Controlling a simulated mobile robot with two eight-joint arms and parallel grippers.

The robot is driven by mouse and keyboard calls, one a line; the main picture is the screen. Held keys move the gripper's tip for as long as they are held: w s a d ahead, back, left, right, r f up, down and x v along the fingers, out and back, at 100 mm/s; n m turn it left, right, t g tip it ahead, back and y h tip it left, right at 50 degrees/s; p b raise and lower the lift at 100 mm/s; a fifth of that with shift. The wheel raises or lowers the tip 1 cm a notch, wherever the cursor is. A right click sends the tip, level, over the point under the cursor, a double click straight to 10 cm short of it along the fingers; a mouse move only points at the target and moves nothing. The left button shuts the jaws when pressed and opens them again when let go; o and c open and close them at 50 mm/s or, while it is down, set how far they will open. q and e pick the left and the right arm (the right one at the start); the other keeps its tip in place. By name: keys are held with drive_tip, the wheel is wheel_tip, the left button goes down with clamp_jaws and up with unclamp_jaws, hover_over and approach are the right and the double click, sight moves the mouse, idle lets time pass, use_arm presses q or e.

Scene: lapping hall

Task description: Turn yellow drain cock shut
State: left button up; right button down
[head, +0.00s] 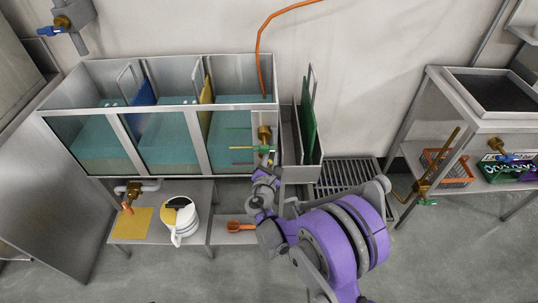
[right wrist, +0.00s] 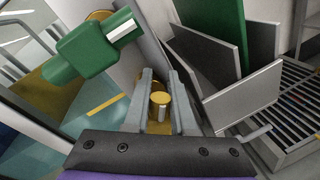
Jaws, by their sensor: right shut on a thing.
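The yellow drain cock shows in the right wrist view as a round yellow-capped part (right wrist: 159,99) between the fingers. In the head view my gripper and wrist hide it at the tank's right front. My right gripper (head: 264,172) is there, below a brass valve (head: 264,132) with a green handle (head: 241,148). In the right wrist view my right gripper (right wrist: 160,88) has its two grey fingers on either side of the yellow part and is shut on it. The cock's handle angle cannot be told. My left gripper is not in view.
The green handle (right wrist: 90,50) stands close left of the fingers. A narrow grey bin with a green panel (head: 308,115) is close right. A white jug (head: 180,221) and an orange scoop (head: 240,226) are below. A floor grate (head: 345,174) lies right.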

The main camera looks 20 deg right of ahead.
drive_tip(key=f+m+y, duration=0.1)
drive_tip(key=m, duration=0.2)
drive_tip(key=m+p, duration=0.1)
drive_tip(key=m, duration=0.2)
drive_tip(key=f+m+y, duration=0.1)
drive_tip(key=m, duration=0.2)
drive_tip(key=shift+s+d+f+y+p, duration=0.15)
drive_tip(key=shift+d+f+y+p, duration=0.15)
drive_tip(key=shift+d+p, duration=0.05)
drive_tip(key=shift+m, duration=0.4)
drive_tip(key=c, duration=0.8)
unclamp_jaws()
drive_tip(key=shift+o, duration=0.2)
drive_tip(key=v, duration=1)
drive_tip(key=shift+s+p, duration=0.4)
drive_tip(key=shift+p, duration=0.05)
